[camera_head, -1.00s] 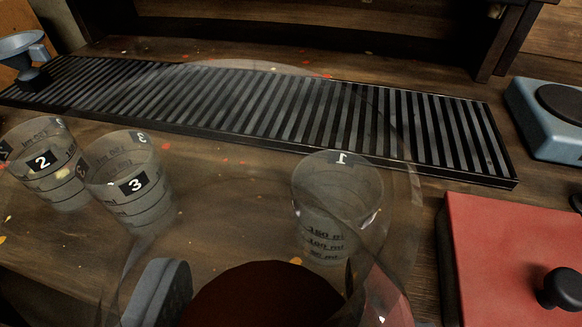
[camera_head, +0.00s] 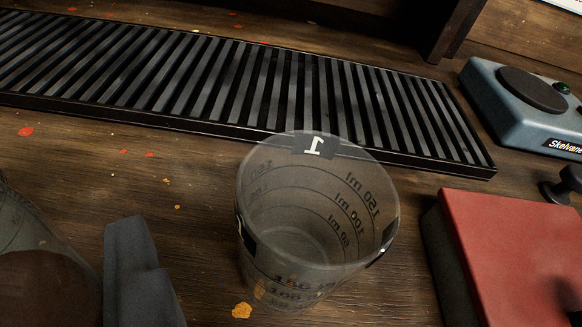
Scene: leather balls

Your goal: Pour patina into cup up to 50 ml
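The clear cup marked 1 (camera_head: 318,215) stands upright on the wooden table, right of the middle. Its ml marks show, and I see no liquid in it. A see-through vessel (camera_head: 22,228) is cut off at the lower left corner. Dark reddish-brown liquid (camera_head: 45,290), perhaps the patina, shows in it. One grey finger of my gripper (camera_head: 138,275) is in view, close to the right of this vessel and left of the cup. The other finger is not visible, so I cannot tell whether my gripper is holding the vessel.
A slatted dark tray (camera_head: 250,90) lies behind the cup. A blue-grey scale (camera_head: 530,108) stands at the right, with a red box-like block (camera_head: 510,250) and black knob (camera_head: 565,187) in front of it. Small orange and red flecks dot the table.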

